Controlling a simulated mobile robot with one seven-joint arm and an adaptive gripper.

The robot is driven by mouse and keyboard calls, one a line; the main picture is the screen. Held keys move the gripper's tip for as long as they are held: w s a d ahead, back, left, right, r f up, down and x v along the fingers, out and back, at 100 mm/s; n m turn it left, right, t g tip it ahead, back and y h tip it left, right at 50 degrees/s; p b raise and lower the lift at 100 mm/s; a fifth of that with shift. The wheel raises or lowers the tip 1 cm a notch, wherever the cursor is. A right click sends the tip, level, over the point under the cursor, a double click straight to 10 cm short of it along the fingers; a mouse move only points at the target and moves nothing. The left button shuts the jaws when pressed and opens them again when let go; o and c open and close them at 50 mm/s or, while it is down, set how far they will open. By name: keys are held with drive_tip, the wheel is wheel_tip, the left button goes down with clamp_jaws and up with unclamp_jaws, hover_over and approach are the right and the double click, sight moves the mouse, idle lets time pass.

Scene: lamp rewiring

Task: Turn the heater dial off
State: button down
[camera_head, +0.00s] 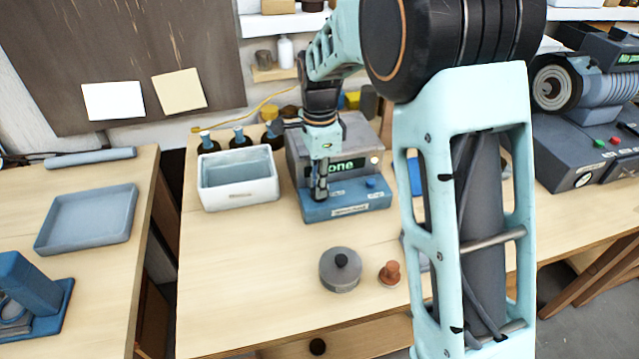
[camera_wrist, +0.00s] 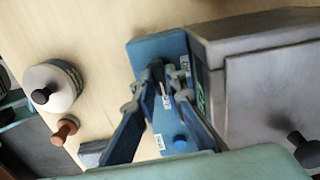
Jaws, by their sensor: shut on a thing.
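The heater is a grey box (camera_head: 356,132) on a blue front base (camera_head: 345,208), standing at the back of the middle bench. Its green display ends in "one"; the rest is hidden behind my gripper. My gripper (camera_head: 320,190) points down at the left part of the blue front. In the wrist view, my fingertips (camera_wrist: 160,76) are closed around a small dark dial (camera_wrist: 157,68) on the blue panel, beside small white labels. The labels and the dial's pointer are too small to read. A blue button (camera_wrist: 180,141) is on the same panel, apart from the fingers.
A white bin (camera_head: 238,187) stands just left of the heater, with several dark bottles behind it. A round grey lidded pot (camera_head: 340,270) and a copper-coloured knobbed piece (camera_head: 390,273) are in front. The bench's front left is clear.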

drive_tip(key=n, duration=1)
drive_tip(key=shift+r+p, duration=0.1)
drive_tip(key=shift+p, duration=0.2)
drive_tip(key=n, duration=0.4)
drive_tip(key=shift+n, duration=1.6)
drive_tip(key=c, duration=2.3)
unclamp_jaws()
drive_tip(key=shift+o, duration=0.2)
wheel_tip(320, 180, up, 12)
